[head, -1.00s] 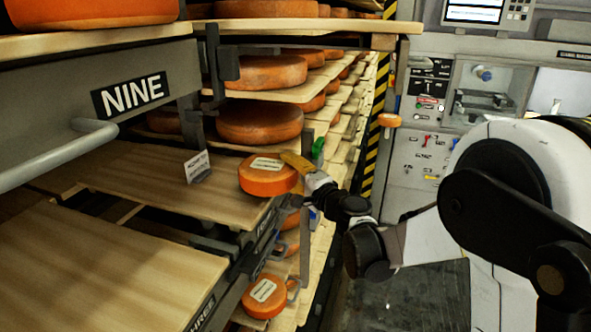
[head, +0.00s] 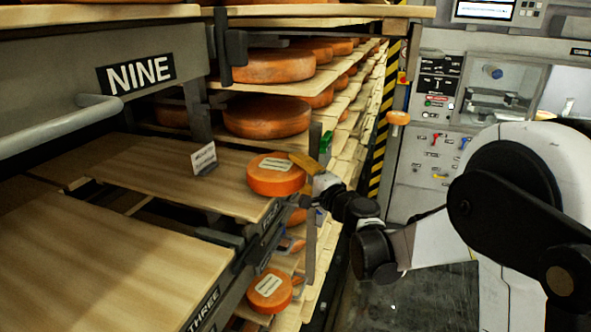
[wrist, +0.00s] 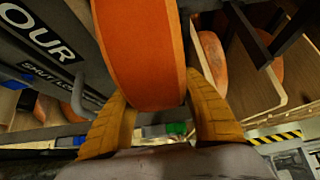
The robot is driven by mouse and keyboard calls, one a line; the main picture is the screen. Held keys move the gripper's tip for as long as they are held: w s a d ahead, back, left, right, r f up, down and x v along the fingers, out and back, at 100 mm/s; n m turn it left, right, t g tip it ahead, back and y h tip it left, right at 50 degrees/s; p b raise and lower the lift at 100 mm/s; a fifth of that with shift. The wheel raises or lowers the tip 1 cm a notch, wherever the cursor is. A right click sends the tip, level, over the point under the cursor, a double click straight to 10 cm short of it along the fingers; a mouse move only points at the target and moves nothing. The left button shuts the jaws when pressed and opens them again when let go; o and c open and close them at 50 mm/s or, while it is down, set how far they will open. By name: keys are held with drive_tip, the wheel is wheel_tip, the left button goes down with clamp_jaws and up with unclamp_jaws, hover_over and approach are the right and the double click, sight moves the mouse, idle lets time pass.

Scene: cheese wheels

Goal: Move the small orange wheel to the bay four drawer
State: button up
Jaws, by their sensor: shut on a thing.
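The small orange wheel (head: 275,180) with a white label is in my gripper (head: 306,163), at the right end of a wooden drawer board (head: 225,193) in the head view. The drawer front below it carries a partly readable label. In the wrist view, the wheel (wrist: 145,50) fills the space between the two yellow fingers of my gripper (wrist: 152,88), which are shut on its sides. A plate reading "OUR" (wrist: 52,38), its first letter cut off, is to the left there. I cannot tell whether the wheel touches the board.
A drawer marked NINE (head: 136,74) is above, with a grey handle (head: 75,122). A lower board (head: 90,265) marked THREE is in front. Another small labelled wheel (head: 268,291) lies below. Larger wheels (head: 266,117) fill the shelves behind. A white card (head: 204,158) stands on the board.

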drive_tip(key=shift+f, duration=0.2)
drive_tip(key=o, duration=1.4)
drive_tip(key=shift+o, duration=0.2)
